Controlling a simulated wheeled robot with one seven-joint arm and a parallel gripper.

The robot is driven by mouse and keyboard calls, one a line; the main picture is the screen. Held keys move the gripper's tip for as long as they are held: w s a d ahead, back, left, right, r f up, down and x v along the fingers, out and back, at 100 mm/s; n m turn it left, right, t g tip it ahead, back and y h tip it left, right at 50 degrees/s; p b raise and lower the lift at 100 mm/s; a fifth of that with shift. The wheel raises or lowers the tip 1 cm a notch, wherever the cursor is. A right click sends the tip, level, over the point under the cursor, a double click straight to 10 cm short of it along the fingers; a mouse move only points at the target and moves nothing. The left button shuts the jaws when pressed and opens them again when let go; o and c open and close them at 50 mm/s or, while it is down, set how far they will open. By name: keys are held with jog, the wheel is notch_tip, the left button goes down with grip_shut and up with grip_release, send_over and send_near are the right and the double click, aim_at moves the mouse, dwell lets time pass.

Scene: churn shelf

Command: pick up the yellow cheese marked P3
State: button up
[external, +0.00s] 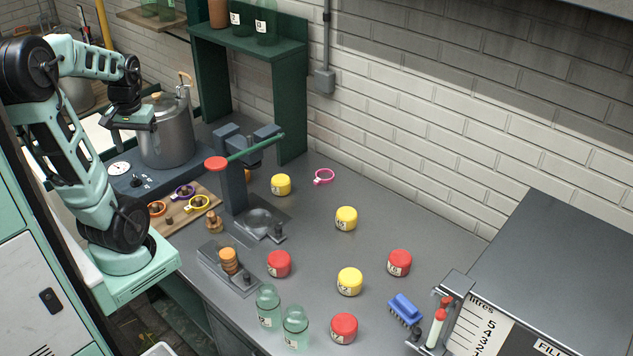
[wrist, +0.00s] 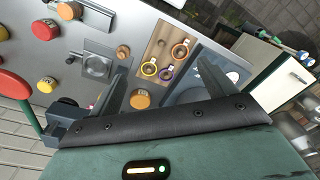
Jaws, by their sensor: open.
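Three yellow cheeses stand on the grey counter in the external view: one near the press (external: 281,185), one in the middle (external: 346,219) and one nearer the front (external: 349,282). Each has a small white label, too small to read surely, so I cannot tell which is P3. My gripper (external: 133,121) is open and empty, high by the steel pot, well left of all three cheeses. In the wrist view its fingers (wrist: 163,64) are spread, with the cup board beyond them.
Red cheeses (external: 279,264) (external: 399,263) (external: 344,328) stand among the yellow ones. The press (external: 233,185) with its red-knobbed lever, the pot (external: 166,132) and the green shelf (external: 292,110) rise nearby. Green jars (external: 268,307), a blue brush (external: 405,308) and a pink ring (external: 324,177) are on the counter.

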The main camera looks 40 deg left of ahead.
jog(key=w+a+r+n, duration=0.25)
jog(key=w+r, duration=0.25)
jog(key=w, duration=0.5)
jog(key=n, duration=0.9)
send_over(280, 179)
notch_tip(280, 179, down, 3)
jog(key=shift+h, duration=0.3)
notch_tip(280, 179, down, 28)
jog(key=p, duration=0.3)
jog(key=shift+w+a+r+p, duration=0.1)
jog(key=shift+p, duration=0.3)
jog(key=shift+f+p, duration=1.55)
jog(key=shift+f, duration=1.15)
jog(key=c, duration=1.2)
